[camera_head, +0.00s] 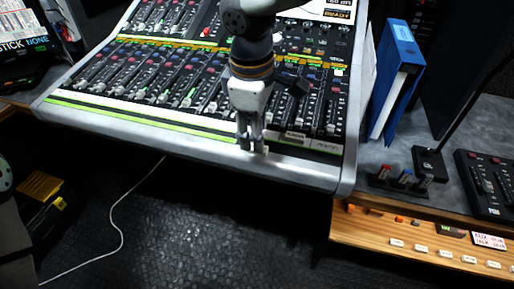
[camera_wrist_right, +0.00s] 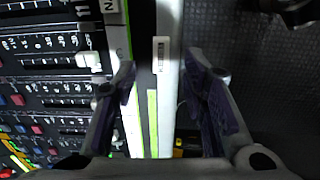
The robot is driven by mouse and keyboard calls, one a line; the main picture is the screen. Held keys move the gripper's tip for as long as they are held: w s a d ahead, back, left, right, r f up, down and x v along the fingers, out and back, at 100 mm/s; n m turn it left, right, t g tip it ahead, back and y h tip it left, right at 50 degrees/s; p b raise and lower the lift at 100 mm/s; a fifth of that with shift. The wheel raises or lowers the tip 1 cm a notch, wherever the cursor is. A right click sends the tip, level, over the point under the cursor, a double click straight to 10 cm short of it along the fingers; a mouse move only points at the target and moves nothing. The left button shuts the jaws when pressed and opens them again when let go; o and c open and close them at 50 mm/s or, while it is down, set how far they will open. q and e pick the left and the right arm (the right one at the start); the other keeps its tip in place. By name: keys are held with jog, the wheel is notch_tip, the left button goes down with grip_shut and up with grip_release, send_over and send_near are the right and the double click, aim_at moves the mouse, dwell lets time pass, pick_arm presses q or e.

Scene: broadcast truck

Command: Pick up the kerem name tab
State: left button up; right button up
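The kerem name tab (camera_wrist_right: 160,55) is a small white strip with dark lettering, lying on the silver front edge of the mixing console. Its lettering is too small to read in full. My right gripper (camera_wrist_right: 161,66) is open, with one finger on each side of the tab in the picture and nothing held. In the head view my right gripper (camera_head: 252,148) points down at the console's front edge and largely hides the tab. I cannot tell how far above the tab the fingertips are. My left gripper does not show.
The mixing console (camera_head: 90,118) has rows of faders behind the gripper. A blue binder (camera_head: 402,50) stands on the right desk, with a dark stand (camera_head: 430,163) and a small control panel (camera_head: 490,185). A white cable (camera_head: 118,222) lies on the dark floor.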

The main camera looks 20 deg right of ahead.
jog(key=f, duration=0.4)
jog(key=shift+d+f, duration=0.1)
jog(key=shift+d, duration=0.2)
grip_shut()
jog(key=shift+r, duration=0.2)
